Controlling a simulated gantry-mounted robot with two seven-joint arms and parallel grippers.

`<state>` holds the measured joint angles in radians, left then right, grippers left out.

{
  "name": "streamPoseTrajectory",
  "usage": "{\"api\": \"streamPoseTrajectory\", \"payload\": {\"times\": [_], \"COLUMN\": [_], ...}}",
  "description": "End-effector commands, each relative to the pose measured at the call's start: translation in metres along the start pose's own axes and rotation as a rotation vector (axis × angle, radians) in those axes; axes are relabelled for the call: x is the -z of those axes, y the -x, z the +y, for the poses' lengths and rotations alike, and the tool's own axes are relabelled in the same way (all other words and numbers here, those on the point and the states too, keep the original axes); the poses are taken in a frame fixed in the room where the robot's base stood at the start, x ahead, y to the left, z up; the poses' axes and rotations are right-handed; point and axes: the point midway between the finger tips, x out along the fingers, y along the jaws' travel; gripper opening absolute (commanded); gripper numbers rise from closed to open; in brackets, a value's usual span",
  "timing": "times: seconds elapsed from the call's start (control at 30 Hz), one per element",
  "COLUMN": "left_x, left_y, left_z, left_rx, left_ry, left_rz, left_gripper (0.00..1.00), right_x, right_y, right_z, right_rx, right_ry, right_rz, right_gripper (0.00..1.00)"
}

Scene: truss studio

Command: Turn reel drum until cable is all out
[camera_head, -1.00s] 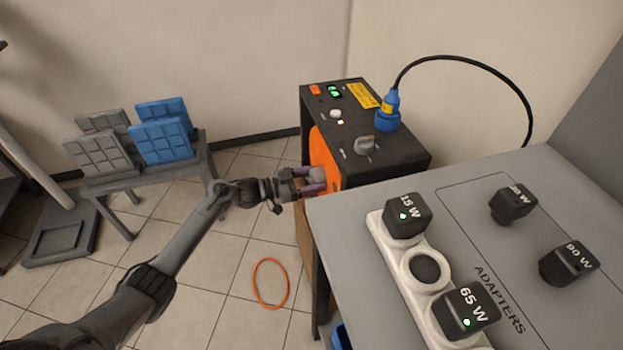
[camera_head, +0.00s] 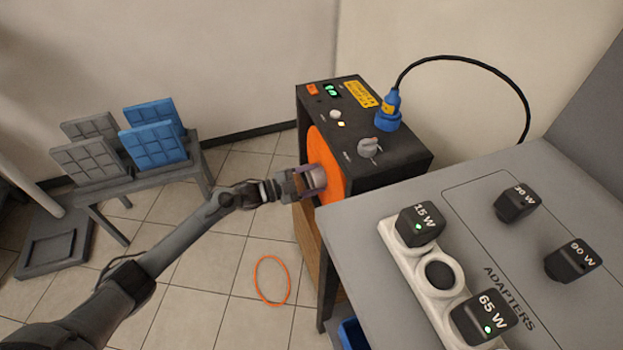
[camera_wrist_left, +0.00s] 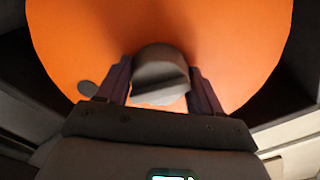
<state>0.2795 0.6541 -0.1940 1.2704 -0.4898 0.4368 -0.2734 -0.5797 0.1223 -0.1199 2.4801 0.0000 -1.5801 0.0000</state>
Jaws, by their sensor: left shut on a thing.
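The reel drum (camera_head: 323,148) is an orange disc on the left side of a dark box (camera_head: 408,160). My left gripper (camera_head: 316,180) is at the drum's face, with its purple fingers on either side of a grey knob. In the left wrist view the drum (camera_wrist_left: 235,45) fills the upper part, and the rounded knob (camera_wrist_left: 160,68) sits between the fingers. A small dark round spot (camera_wrist_left: 87,88) shows near the drum's edge. An orange ring (camera_head: 258,275), which may be cable, lies on the floor below. My right gripper is not in view.
A grey table (camera_head: 375,205) with black adapters and a white socket strip (camera_head: 411,268) stands at right. A blue plug (camera_head: 389,112) with a black lead is on the box top. A bench (camera_head: 110,190) with grey and blue panels stands at left. Tiled floor between is mostly clear.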

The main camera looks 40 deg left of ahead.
Motion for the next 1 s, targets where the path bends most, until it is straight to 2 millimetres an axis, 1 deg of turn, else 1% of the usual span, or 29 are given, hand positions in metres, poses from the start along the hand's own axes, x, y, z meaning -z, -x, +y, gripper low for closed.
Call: {"api": "streamPoseTrajectory", "payload": {"times": [1.0], "left_x": [0.000], "left_y": [0.000], "left_z": [-0.001], "left_rx": [-0.005], "left_ry": [-0.967], "left_rz": [-0.001], "left_gripper": [0.11], "right_x": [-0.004], "right_y": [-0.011], "right_z": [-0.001], "right_rx": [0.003], "right_ry": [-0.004], "right_rz": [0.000], "right_gripper": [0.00]}}
